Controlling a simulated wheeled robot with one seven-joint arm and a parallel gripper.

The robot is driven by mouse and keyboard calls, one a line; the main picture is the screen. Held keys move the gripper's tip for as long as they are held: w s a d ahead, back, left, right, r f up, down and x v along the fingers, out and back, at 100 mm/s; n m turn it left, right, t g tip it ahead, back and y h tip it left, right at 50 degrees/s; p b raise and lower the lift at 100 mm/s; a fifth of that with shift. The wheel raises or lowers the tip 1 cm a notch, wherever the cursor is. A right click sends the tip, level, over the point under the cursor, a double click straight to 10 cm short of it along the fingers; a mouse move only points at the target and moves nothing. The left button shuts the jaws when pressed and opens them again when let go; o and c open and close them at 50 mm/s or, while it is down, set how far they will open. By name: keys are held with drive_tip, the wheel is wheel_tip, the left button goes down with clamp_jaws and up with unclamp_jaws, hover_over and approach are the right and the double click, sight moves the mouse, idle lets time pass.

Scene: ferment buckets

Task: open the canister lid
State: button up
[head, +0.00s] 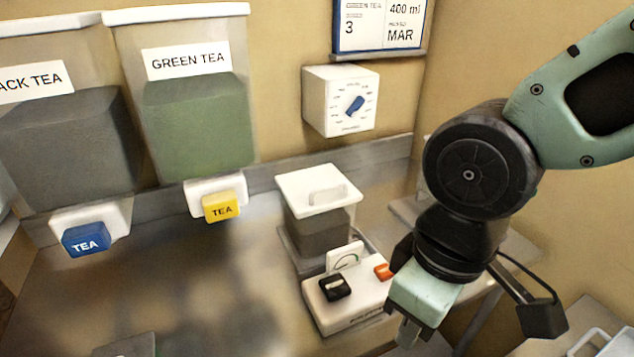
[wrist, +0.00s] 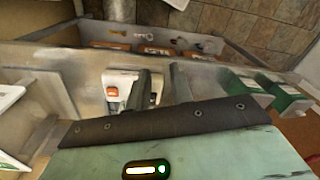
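The canister (head: 318,230) is a clear, squarish container with dark contents. Its white lid (head: 300,187) has a raised handle (head: 327,196) on top and appears seated on the canister. The canister stands at the back of a white appliance (head: 345,305) with a black knob and a red button. My gripper (head: 408,335) hangs to the right of and in front of the canister, apart from the lid. In the wrist view its two dark fingers (wrist: 160,85) are apart with nothing seen between them. The red button (wrist: 112,92) shows to their left.
Green tea (head: 197,125) and black tea (head: 70,145) dispensers with blue and yellow tea taps line the wall at left. A white dial box (head: 341,100) is on the wall behind the canister. The counter (head: 180,290) at left front is mostly clear.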

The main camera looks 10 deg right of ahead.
drive_tip(key=shift+o, duration=0.4)
drive_tip(key=w+a+r+n, duration=0.2)
drive_tip(key=w+r+n, duration=0.1)
drive_tip(key=w, duration=0.3)
drive_tip(key=w+a+r+n, duration=0.2)
drive_tip(key=w+a+r, duration=0.1)
drive_tip(key=w, duration=0.3)
drive_tip(key=shift+w+a+n+t+y+b, duration=0.15)
drive_tip(key=shift+w+n+t+y+b, duration=0.2)
drive_tip(key=shift+n+t+b, duration=0.1)
wheel_tip(320, 180, up, 9)
drive_tip(key=n+t, duration=0.1)
drive_tip(key=n, duration=0.7)
hover_over(328, 188)
drive_tip(key=s+d, duration=0.1)
drive_tip(key=s, duration=0.2)
drive_tip(key=x, duration=0.5)
drive_tip(key=p+x, duration=0.1)
drive_tip(key=x, duration=0.5)
drive_tip(key=d+p+x, duration=0.1)
drive_tip(key=x, duration=0.5)
drive_tip(key=shift+w+f, duration=0.1)
drive_tip(key=shift+f, duration=0.1)
clamp_jaws()
